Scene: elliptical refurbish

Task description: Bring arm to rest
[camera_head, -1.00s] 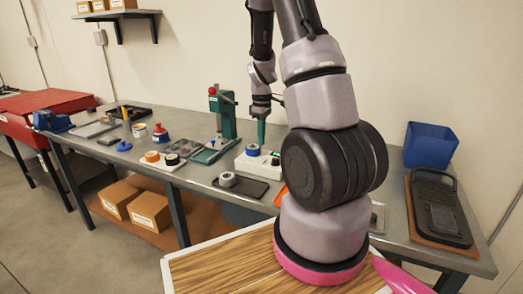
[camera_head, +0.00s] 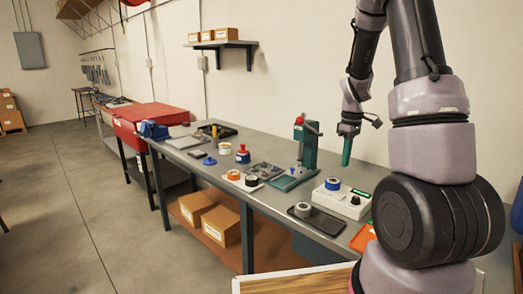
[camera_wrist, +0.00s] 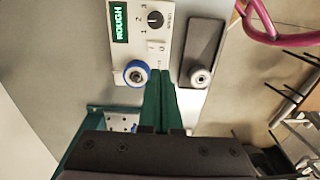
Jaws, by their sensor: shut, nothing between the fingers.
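My gripper (camera_head: 347,150) is above the right part of the workbench in the head view, pointing down with its green fingers together. In the wrist view its fingers (camera_wrist: 160,95) are closed side by side with nothing between them. Below them is a white control box (camera_wrist: 140,40) with a lit green "ROUGH" display and a black knob; it also shows in the head view (camera_head: 342,204). A blue-rimmed roll (camera_wrist: 136,73) sits on the box, left of the fingertips in the wrist view. My arm is raised and bent, covering the bench's right end in the head view.
A green press (camera_head: 307,148) stands on the bench left of my gripper. A dark flat tray (camera_head: 318,220) with a grey roll lies in front of the box. A red cabinet (camera_head: 150,125) and blue vise (camera_head: 153,130) stand farther left. Open floor lies left of the bench.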

